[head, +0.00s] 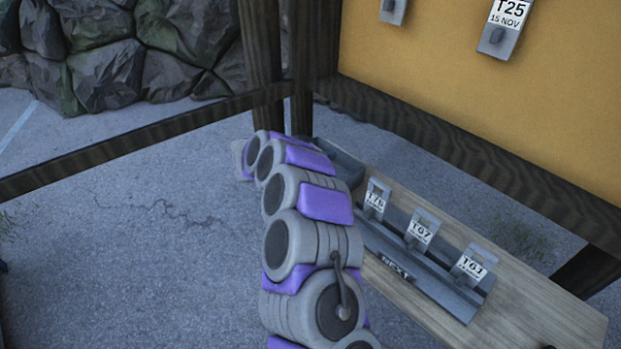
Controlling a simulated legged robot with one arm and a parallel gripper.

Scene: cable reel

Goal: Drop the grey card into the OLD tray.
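My arm reaches away from me over the left part of a wooden bench. My gripper (241,160) is at its far end, small and mostly hidden behind the arm. I cannot see its fingers or whether it holds a grey card. A dark grey tray (347,166) sits at the bench's far end, partly hidden by my arm. No OLD label shows on it. A grey tray labelled NEXT (397,270) holds three grey cards with white labels: T76 (376,199), T67 (421,231) and T61 (472,266), the first number being hard to read.
The wooden bench (540,310) runs along the right. A yellow board (430,70) stands behind it, with a grey card labelled T25, 15 NOV (504,25) and another card (392,10). Dark wooden posts and rails frame the corner. Open paved ground (140,240) lies left, with rocks beyond.

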